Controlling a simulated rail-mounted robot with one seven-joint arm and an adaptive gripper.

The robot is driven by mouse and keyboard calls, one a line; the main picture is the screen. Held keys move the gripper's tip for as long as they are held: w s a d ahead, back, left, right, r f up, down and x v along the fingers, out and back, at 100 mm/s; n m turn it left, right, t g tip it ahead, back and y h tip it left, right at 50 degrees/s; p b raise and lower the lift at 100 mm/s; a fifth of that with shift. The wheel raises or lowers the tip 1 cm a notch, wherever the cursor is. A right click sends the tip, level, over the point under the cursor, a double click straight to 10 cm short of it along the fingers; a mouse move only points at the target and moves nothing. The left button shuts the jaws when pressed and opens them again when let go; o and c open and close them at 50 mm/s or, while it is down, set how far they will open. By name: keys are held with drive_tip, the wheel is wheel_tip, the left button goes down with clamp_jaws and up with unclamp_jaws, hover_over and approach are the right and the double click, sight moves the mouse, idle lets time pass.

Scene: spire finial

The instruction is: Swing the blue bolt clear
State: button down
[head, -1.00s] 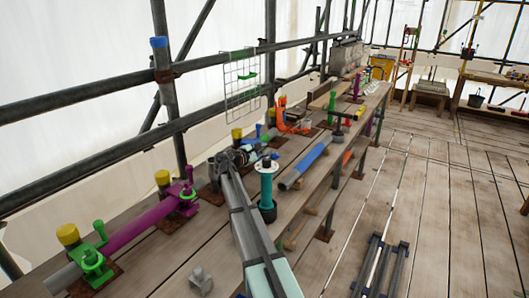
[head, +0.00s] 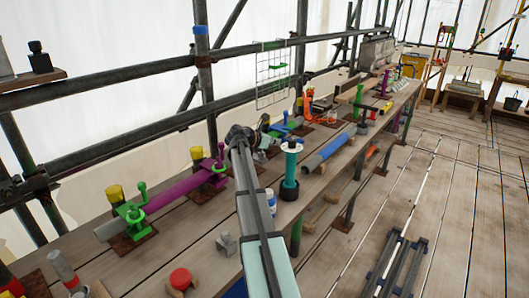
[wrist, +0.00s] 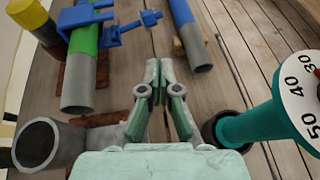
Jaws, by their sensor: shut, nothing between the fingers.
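The blue bolt (wrist: 148,19) sticks out to the right from a blue clamp (wrist: 100,20) on a green tube (wrist: 84,55) with a grey end, at the top left of the wrist view. In the head view the blue clamp (head: 286,126) is small, just beyond the end of my arm. My gripper (wrist: 160,75) is shut and empty. In the wrist view its fingertips show below the bolt, apart from it, over bare planks. In the head view my own arm partly hides the gripper.
A teal post with a numbered white dial (wrist: 262,115) stands close on the right of my gripper. An open grey pipe end (wrist: 37,145) is at lower left. A blue tube (wrist: 186,30) lies beyond. Yellow-capped posts (head: 196,155) line the bench's back.

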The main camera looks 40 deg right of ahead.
drive_tip(key=d+f+n+p, duration=0.1)
drive_tip(key=d+f, duration=0.4)
drive_tip(key=d, duration=0.3)
drive_tip(key=d+f+n+p, duration=0.2)
drive_tip(key=d+f, duration=0.2)
drive_tip(key=d, duration=0.4)
drive_tip(key=shift+w+d+f+n, duration=0.15)
drive_tip(key=shift+w+f+n, duration=0.15)
drive_tip(key=shift+w+f, duration=0.1)
drive_tip(key=shift+r, duration=0.1)
drive_tip(key=r+n+g+p, duration=0.1)
drive_tip(key=p, duration=0.2)
drive_tip(key=shift+r, duration=0.15)
idle(0.4)
